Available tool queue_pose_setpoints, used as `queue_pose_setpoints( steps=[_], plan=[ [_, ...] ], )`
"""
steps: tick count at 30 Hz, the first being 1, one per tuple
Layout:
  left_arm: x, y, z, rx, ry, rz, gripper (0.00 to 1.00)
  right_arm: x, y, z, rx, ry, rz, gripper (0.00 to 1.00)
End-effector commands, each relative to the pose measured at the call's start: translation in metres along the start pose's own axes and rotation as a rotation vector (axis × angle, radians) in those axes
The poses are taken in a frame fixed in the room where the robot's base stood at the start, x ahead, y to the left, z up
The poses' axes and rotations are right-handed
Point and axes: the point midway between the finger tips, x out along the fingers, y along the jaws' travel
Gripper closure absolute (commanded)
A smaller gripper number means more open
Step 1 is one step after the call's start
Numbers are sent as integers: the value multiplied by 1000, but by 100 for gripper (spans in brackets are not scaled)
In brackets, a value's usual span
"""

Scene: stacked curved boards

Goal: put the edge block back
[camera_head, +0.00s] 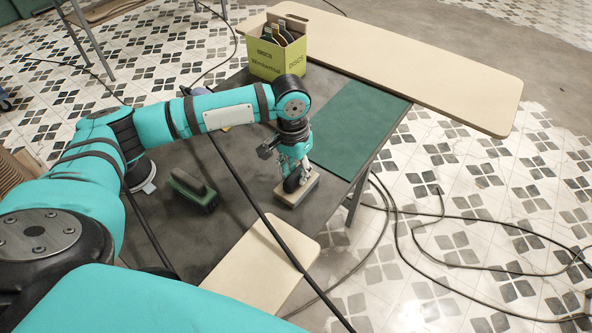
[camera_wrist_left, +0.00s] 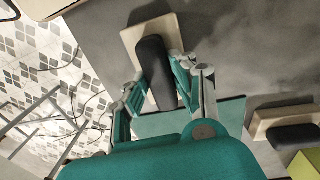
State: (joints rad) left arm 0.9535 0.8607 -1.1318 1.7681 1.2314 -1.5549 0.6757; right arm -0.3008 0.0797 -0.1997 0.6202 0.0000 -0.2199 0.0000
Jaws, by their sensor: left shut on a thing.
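The block with a tan base (camera_head: 297,190) and a black grip is at the right part of the dark table, just left of its edge. My left gripper (camera_head: 293,172) is above it, shut on its black grip from both sides. In the left wrist view the black grip (camera_wrist_left: 154,68) lies between the fingers (camera_wrist_left: 153,88), with the tan base (camera_wrist_left: 143,36) beyond it. The base looks at or very near the tabletop; I cannot tell if it touches. My right gripper is not in view.
A green mat (camera_head: 358,130) lies bare behind the block. A green block with a dark grip (camera_head: 193,190) stands left. A yellow-green box (camera_head: 276,58) holds several dark pieces. Pale boards lie at the back (camera_head: 420,62) and front (camera_head: 255,262). Another tan block (camera_wrist_left: 268,120) shows in the wrist view.

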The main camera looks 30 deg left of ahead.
Motion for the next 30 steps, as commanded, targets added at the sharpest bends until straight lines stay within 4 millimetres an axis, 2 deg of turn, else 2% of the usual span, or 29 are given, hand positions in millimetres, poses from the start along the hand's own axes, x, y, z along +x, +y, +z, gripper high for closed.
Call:
queue_pose_setpoints(
  steps=[5,6,11,19,22,26,30],
  plan=[
    [2,0,0,0,-1,1,100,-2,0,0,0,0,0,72],
    [2,0,0,0,-1,0,71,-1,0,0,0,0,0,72],
    [2,0,0,0,-1,0,51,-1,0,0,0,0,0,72],
    [2,0,0,0,0,0,51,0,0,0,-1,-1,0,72],
    [-6,0,0,1,1,1,51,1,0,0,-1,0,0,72],
    [-26,0,-1,1,4,0,51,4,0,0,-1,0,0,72],
    [-58,0,-1,0,5,1,51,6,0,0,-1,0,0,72]
  ],
)
